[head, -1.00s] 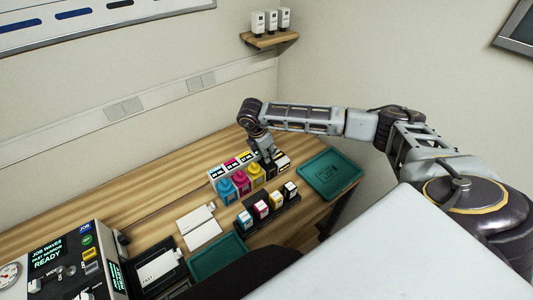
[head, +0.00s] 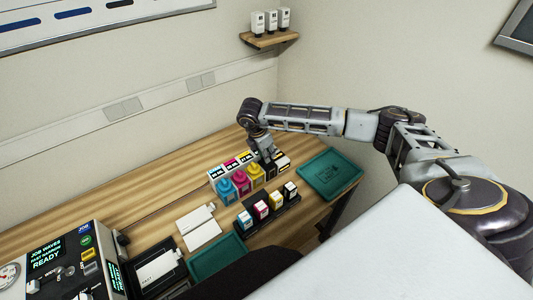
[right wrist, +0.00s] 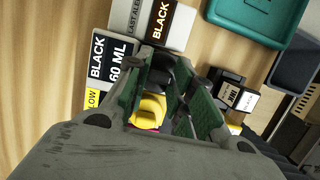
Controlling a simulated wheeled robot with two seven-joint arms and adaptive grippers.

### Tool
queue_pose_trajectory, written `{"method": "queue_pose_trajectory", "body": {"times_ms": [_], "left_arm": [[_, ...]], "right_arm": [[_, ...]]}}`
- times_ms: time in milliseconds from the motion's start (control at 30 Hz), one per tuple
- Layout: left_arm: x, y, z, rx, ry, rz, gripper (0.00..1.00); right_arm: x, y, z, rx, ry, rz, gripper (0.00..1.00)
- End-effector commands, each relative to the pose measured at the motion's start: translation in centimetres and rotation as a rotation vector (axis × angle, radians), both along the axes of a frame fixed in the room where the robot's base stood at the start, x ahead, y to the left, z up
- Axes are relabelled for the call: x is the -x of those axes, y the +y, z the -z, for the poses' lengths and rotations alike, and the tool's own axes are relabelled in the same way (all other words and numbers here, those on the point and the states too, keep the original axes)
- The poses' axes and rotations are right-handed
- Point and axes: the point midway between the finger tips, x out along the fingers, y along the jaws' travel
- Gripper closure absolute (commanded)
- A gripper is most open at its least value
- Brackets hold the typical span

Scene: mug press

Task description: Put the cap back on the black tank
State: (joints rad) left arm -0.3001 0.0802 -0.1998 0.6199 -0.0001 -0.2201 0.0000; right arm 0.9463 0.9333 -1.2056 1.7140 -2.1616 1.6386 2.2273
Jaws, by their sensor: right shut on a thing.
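My right gripper (head: 266,158) reaches down at the right end of the row of ink tanks, over the spot of the black tank (head: 271,173). The gripper and arm hide most of this tank. In the right wrist view, the green-padded fingers of my right gripper (right wrist: 178,88) are closed around a dark piece (right wrist: 163,73) that looks like the black cap. I cannot tell whether it touches the tank's neck. The yellow tank's cap (right wrist: 148,110) is just beside the fingers. My left gripper is not in view.
The yellow (head: 256,173), magenta (head: 241,181) and cyan (head: 226,191) tanks stand to the left. Small ink bottles sit in a black rack (head: 270,222) in front. A green tray (head: 330,173) is at right. White cards (head: 199,228) lie at left.

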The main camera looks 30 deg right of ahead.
Motion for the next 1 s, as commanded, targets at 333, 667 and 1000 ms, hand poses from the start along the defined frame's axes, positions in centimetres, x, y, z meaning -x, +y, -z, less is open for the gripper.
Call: {"method": "queue_pose_trajectory", "body": {"times_ms": [333,667,1000], "left_arm": [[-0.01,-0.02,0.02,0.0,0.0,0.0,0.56],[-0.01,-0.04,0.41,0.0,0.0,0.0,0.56],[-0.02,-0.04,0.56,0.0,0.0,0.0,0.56]], "right_arm": [[0.0,0.01,0.02,0.0,0.0,0.0,0.91],[0.0,0.03,0.27,0.0,0.0,0.0,0.91],[0.0,0.03,0.33,0.0,0.0,0.0,0.91]]}}
